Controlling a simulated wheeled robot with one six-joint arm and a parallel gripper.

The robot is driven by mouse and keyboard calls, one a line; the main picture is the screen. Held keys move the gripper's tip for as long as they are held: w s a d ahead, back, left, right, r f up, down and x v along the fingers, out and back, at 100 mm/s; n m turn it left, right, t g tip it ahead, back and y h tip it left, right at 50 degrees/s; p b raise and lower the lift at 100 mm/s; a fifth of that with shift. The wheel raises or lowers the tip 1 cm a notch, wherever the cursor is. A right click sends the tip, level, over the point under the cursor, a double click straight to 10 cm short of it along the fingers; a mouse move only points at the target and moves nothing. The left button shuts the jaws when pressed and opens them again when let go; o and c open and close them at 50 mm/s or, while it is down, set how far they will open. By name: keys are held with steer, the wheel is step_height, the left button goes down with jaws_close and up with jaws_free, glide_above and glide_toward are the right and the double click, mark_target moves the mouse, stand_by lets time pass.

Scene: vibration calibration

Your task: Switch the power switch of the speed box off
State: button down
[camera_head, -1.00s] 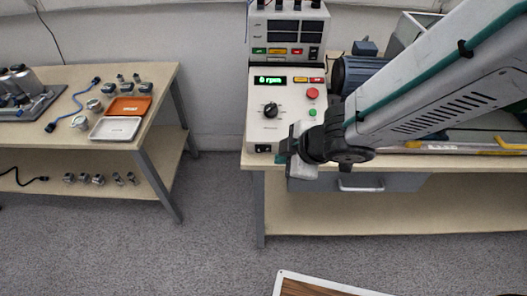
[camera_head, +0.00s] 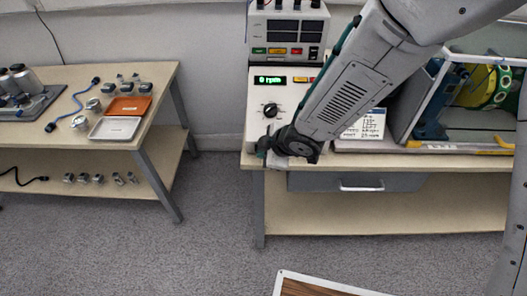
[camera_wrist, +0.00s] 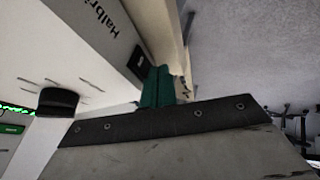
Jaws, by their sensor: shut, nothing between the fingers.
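The speed box (camera_head: 255,105) is a pale box at the left end of the workbench. Its display (camera_head: 269,80) is lit green and seems to read 0 rpm. Its black knob (camera_head: 270,110) is also in the wrist view (camera_wrist: 57,101). The power switch (camera_wrist: 137,61) shows in the wrist view as a small dark switch near the panel's edge, beside printed lettering. My gripper (camera_head: 264,146) is at the box's lower front and hides the switch in the head view. In the wrist view its teal fingers (camera_wrist: 157,85) are shut and empty, close beside the switch; I cannot tell whether they touch it.
A second unit (camera_head: 288,30) with dark displays stands above the speed box. A framed enclosure (camera_head: 440,100) with a green round part is to the right. A drawer (camera_head: 355,182) hangs under the bench. A side table (camera_head: 60,140) stands left, with clear floor between.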

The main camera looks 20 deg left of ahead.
steer(key=shift+w+a, duration=0.2)
steer(key=shift+w, duration=0.05)
stand_by(0.3)
steer(key=shift+d, duration=0.15)
steer(key=shift+w+d, duration=0.35)
steer(key=shift+d, duration=0.3)
steer(key=shift+s, duration=0.1)
